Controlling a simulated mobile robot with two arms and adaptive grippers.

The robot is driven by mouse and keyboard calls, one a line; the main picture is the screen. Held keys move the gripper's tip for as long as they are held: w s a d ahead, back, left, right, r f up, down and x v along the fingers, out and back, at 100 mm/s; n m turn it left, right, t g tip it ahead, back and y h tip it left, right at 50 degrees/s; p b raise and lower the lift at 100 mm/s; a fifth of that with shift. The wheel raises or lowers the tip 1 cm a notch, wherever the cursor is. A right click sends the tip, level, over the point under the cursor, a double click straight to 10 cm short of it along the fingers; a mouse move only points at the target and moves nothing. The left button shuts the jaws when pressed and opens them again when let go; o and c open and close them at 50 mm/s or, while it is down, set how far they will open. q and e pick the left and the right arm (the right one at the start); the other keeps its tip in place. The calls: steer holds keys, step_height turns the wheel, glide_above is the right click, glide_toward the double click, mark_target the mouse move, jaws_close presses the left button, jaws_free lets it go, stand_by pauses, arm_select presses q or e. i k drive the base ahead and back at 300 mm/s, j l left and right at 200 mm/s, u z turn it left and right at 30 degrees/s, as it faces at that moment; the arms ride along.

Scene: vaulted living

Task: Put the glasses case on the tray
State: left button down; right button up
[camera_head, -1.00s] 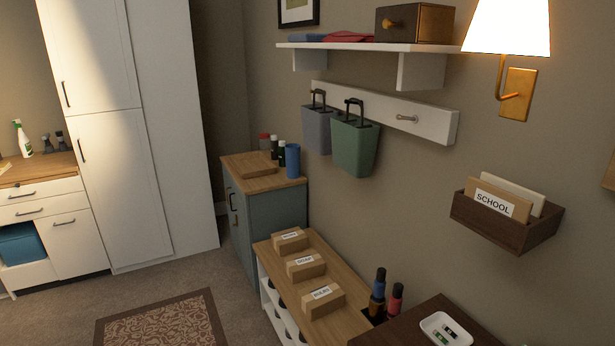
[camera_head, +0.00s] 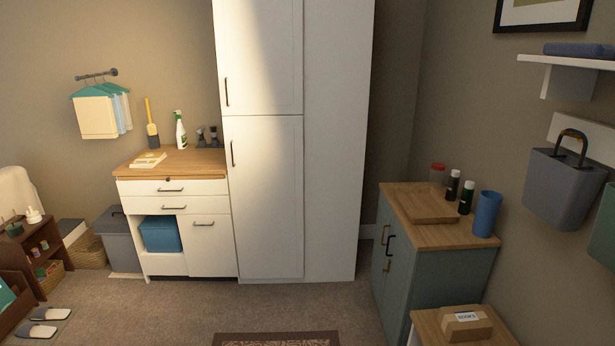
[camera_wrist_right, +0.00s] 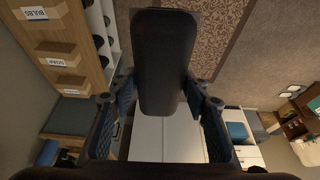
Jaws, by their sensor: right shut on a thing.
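The glasses case (camera_wrist_right: 165,60), a dark rounded oblong, is between the fingers of my right gripper (camera_wrist_right: 160,101) in the right wrist view. The gripper is shut on it and holds it up above the floor. A light wooden tray (camera_head: 425,204) lies on the wooden top of the blue-grey cabinet at the right in the head view; its visible surface is bare. The case and right gripper do not show in the head view. My left gripper is in neither current view.
On the cabinet top (camera_head: 467,240), a blue cup (camera_head: 487,214) and several small bottles (camera_head: 466,196) stand beside and behind the tray. A low unit with a labelled box (camera_head: 465,323) stands in front. A grey bin (camera_head: 563,190) hangs on the right wall. Carpet is open at centre.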

mark_target(420, 205)
steer(key=i, duration=1.5)
steer(key=i+z, duration=0.25)
steer(key=i, duration=0.25)
steer(key=i+z, duration=0.3)
steer(key=i, duration=0.2)
steer(key=i+j+z, duration=0.25)
steer(key=i, duration=0.25)
